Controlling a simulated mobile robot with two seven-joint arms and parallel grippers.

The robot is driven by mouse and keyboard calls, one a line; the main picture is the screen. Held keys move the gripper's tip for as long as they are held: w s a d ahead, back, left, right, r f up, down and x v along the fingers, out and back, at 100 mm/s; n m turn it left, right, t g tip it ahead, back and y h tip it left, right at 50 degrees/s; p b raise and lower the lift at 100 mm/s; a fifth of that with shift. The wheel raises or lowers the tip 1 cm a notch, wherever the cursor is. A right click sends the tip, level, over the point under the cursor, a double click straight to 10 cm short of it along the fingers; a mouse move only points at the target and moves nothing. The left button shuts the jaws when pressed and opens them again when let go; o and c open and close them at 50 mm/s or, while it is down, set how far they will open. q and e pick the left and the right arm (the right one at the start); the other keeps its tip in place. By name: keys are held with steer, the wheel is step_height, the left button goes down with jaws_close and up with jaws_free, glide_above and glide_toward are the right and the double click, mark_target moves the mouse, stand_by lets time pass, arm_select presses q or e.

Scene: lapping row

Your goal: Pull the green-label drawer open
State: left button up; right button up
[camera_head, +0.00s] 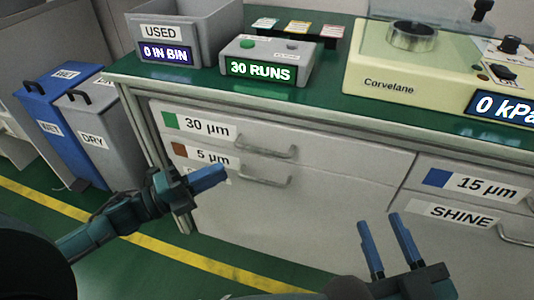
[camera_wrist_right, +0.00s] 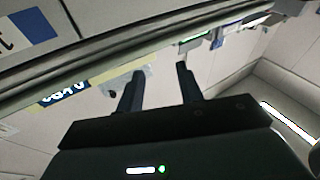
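The green-label drawer (camera_head: 335,155), marked 30 µm, is the top left drawer of the bench in the head view. Its front looks flush with the cabinet. Its green label (camera_head: 170,121) is at the left and its grey bar handle (camera_head: 265,150) is right of the label. My left gripper (camera_head: 222,172) is in front of the lower drawer labels, left of and below that handle, and apart from it. Its fingers overlap in the picture, so their gap is hidden. My right gripper (camera_head: 384,221) is open and empty, low in front of the cabinet; its parted fingers also show in the right wrist view (camera_wrist_right: 158,78).
The 5 µm drawer handle (camera_head: 265,181) is just below. A blue-label 15 µm drawer (camera_head: 470,184) is at the right. The USED bin (camera_head: 205,20), a 30 RUNS counter (camera_head: 265,62) and a cream machine (camera_head: 415,70) stand on the bench. WET and DRY bins (camera_head: 105,125) stand left.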

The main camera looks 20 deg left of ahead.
mark_target(265, 152)
arm_select(q)
steer(key=b+x, duration=0.2)
steer(key=x, duration=1)
jaws_close()
